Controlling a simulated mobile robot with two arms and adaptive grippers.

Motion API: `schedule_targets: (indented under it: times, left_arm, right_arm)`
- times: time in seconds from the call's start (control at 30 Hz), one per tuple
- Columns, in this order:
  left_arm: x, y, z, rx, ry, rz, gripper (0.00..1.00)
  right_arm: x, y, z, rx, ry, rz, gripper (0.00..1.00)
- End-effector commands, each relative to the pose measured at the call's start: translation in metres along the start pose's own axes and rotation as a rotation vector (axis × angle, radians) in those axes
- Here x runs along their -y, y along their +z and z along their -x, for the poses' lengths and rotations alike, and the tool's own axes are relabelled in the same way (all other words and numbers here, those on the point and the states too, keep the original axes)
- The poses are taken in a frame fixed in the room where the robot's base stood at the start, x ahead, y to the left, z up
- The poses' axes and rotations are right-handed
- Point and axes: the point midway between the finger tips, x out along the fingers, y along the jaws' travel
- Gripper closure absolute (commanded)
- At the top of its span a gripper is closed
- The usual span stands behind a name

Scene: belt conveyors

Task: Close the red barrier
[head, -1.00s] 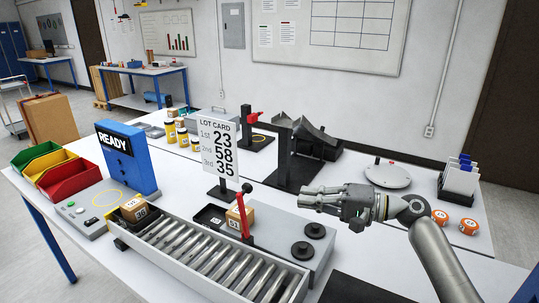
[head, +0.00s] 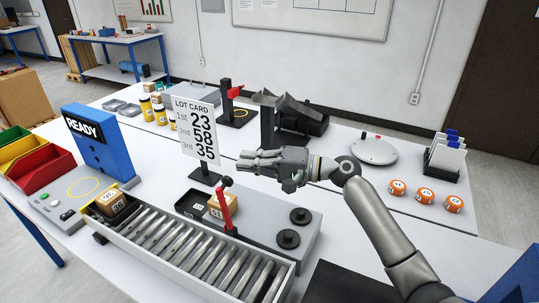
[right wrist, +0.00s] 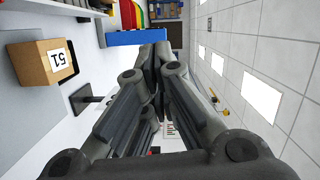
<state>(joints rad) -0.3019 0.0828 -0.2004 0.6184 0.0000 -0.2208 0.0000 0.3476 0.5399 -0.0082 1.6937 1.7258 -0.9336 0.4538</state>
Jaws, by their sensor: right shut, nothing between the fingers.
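The red barrier (head: 224,209) is a short red arm with a black knob on top. It stands nearly upright, slightly tilted, at the far edge of the roller conveyor (head: 190,245), beside a cardboard box marked 51 (head: 214,209). My right gripper (head: 243,161) is shut and empty. In the head view it appears above and slightly right of the barrier's knob, apart from it, pointing left. Its closed fingers also fill the right wrist view (right wrist: 155,62), where the box marked 51 (right wrist: 40,75) shows at left. The barrier is not seen there. My left gripper is out of view.
A lot card stand (head: 196,130) reading 23, 58, 35 stands behind the barrier. Another box (head: 111,203) sits at the conveyor's left end, near the blue READY panel (head: 95,145). Two black knobs (head: 288,238) are right of the barrier. Orange pucks (head: 425,196) lie at right.

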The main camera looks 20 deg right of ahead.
Motion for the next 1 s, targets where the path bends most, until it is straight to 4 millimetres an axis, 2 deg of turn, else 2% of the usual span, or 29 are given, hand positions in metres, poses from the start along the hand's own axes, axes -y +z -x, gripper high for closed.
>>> schedule_targets:
  times: [0.03, 0.13, 0.3, 0.5, 1.0]
  left_arm:
    - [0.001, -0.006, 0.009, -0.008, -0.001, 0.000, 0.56]
    - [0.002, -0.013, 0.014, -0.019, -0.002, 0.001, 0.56]
    - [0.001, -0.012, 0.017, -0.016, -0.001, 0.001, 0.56]
    - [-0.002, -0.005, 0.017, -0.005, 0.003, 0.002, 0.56]
    - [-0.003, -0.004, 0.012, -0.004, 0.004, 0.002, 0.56]
  right_arm:
    - [0.002, 0.009, 0.000, 0.002, 0.003, -0.004, 1.00]
    - [0.002, 0.019, -0.003, 0.001, 0.002, -0.004, 1.00]
    - [0.000, 0.029, -0.005, 0.001, 0.003, -0.003, 1.00]
    - [-0.001, 0.031, -0.006, 0.000, 0.002, -0.001, 1.00]
    - [0.001, 0.032, -0.006, 0.000, 0.015, 0.051, 1.00]
